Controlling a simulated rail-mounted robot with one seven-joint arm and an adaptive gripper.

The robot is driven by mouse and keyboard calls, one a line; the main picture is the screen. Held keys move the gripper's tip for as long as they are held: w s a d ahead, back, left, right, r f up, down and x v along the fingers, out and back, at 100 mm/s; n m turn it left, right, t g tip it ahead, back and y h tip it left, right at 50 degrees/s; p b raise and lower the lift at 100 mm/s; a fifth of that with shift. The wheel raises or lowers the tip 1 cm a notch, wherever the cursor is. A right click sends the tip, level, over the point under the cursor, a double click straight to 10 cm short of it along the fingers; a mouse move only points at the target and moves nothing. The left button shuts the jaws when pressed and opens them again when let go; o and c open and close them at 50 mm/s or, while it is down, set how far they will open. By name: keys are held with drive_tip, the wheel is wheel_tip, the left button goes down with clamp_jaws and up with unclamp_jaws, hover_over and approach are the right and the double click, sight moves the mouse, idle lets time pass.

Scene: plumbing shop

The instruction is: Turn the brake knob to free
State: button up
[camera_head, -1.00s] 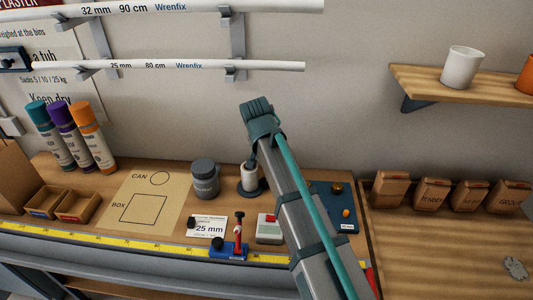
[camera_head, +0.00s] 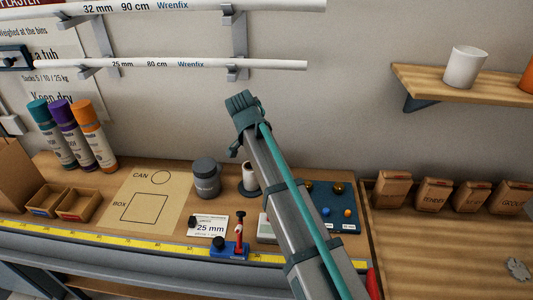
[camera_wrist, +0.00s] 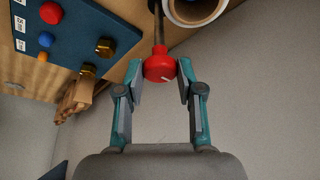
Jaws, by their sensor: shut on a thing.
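The red brake knob (camera_wrist: 160,68) shows in the wrist view with a white line on its lower right face. It sits on the end of a metal rod (camera_wrist: 158,28) beside a white roll (camera_wrist: 194,8). My gripper (camera_wrist: 161,67) is shut on the knob, one fingertip at each side. In the head view the roll (camera_head: 249,178) stands on a dark round base at the back of the bench. My arm hides the knob there, and only a small part of my gripper shows. Free and locked markings are not readable.
A blue panel (camera_head: 331,222) with coloured knobs lies right of the roll. A grey tub (camera_head: 206,180) stands left of it. A small blue fixture with a red post (camera_head: 239,232) and a 25 mm card (camera_head: 210,228) lie in front. White pipes (camera_head: 180,64) hang on the wall above.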

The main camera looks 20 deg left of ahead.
idle(0.3)
drive_tip(key=o, duration=1.1)
drive_tip(key=shift+o, duration=0.2)
drive_tip(key=shift+r, duration=0.1)
drive_tip(key=v, duration=1.1)
drive_tip(key=shift+r, duration=0.4)
drive_tip(key=shift+s+a, duration=0.1)
drive_tip(key=shift+a, duration=0.05)
